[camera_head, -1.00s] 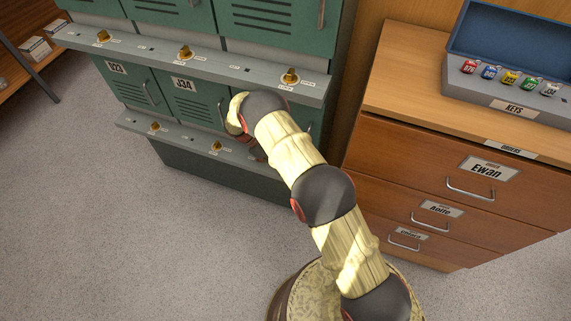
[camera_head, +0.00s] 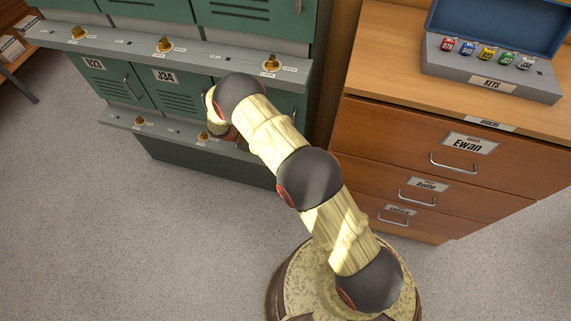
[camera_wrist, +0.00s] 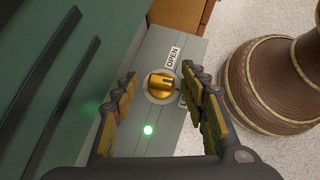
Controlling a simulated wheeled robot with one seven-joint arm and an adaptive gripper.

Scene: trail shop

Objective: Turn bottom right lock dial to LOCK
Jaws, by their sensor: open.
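A gold lock dial (camera_wrist: 160,87) sits on the grey ledge (camera_wrist: 160,135) in the wrist view. An OPEN label (camera_wrist: 173,57) is above it, and a second label (camera_wrist: 183,100) to its lower right is mostly hidden by a finger. The dial's ridge lies roughly crosswise; I cannot tell which label it points at. My gripper (camera_wrist: 160,72) is open, with one finger on each side of the dial in the picture; contact is not visible. In the head view, my arm hides this dial and most of my gripper.
A green light spot (camera_wrist: 148,130) shows on the ledge. Green lockers (camera_head: 180,92) carry other gold dials on an upper ledge (camera_head: 215,60) and a lower one. A wooden drawer cabinet (camera_head: 420,130) with a key box (camera_head: 490,85) stands close on the right. Carpet (camera_head: 150,240) is clear in front.

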